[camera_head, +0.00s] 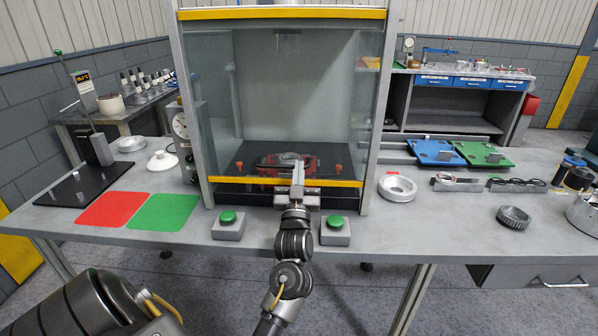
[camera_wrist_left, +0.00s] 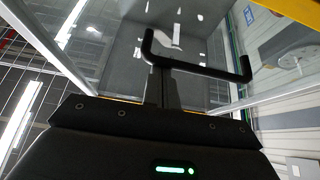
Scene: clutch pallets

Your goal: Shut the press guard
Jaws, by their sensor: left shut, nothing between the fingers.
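The press (camera_head: 381,110) stands at the middle of the bench. Its clear guard (camera_head: 215,100) hangs across the front, with its lower yellow bar (camera_head: 230,180) low, just above the dark base. I cannot tell whether it is fully down. My left gripper (camera_head: 298,163) is shut and empty, reaching up in front of the lower bar. A black U-shaped handle (camera_wrist_left: 205,69) shows across the fingertips (camera_wrist_left: 166,70) in the wrist view. Whether they touch is unclear. A red part (camera_head: 303,165) inside the press is partly hidden by the gripper. My right gripper is out of view.
Two green push buttons (camera_head: 228,217) (camera_head: 334,223) flank my arm at the bench's front edge. Red (camera_head: 113,209) and green (camera_head: 163,211) mats lie left.

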